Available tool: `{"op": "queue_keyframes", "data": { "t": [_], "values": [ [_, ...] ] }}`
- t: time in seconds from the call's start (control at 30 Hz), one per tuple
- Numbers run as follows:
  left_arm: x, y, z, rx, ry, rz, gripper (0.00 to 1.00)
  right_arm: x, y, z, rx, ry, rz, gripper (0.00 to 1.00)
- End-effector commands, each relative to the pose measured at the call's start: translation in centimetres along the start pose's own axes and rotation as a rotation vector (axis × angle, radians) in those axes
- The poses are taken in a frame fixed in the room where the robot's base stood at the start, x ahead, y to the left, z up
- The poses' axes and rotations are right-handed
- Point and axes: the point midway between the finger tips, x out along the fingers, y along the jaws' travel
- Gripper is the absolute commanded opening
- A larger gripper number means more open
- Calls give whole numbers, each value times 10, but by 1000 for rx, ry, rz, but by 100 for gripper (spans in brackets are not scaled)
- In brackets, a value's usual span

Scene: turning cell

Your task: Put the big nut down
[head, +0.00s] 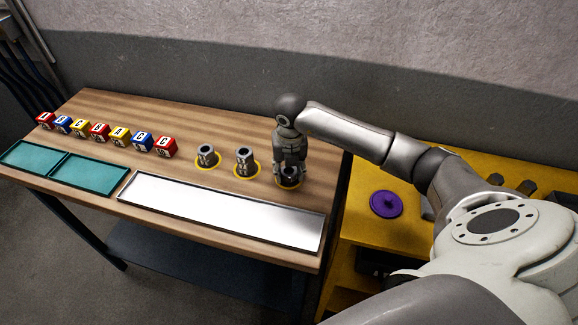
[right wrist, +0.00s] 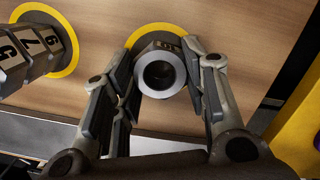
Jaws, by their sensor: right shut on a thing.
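The grey hex nut (head: 290,179), which I take for the big nut, is at the right end of the table, over a yellow-ringed spot. It also shows in the right wrist view (right wrist: 161,73), with its dark bore facing the camera. My right gripper (head: 290,170) points down from above and is shut on this nut, a finger on each side (right wrist: 160,85). The fingers hide much of it in the head view. I cannot tell whether its underside touches the table. My left gripper is not in view.
Two other grey nuts, one left (head: 206,156) and one nearer (head: 244,161), stand on yellow-ringed spots. A silver tray (head: 180,207) lies in front, teal trays (head: 88,183) at left. Several lettered blocks (head: 119,137) line the back left. A purple disc (head: 386,203) lies on the yellow surface at right.

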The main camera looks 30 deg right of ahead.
Motion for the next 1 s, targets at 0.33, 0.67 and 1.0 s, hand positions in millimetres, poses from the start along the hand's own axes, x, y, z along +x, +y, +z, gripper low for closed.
{"op": "queue_keyframes", "data": {
  "t": [0.33, 0.67, 1.0],
  "values": [
    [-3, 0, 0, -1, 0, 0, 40, 6, 0, 0, 1, -3, 2, 11],
    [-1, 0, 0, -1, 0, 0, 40, 8, 0, 0, 1, -2, 1, 62],
    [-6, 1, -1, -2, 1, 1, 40, 4, 0, 0, 2, -2, 1, 62]
  ]
}}
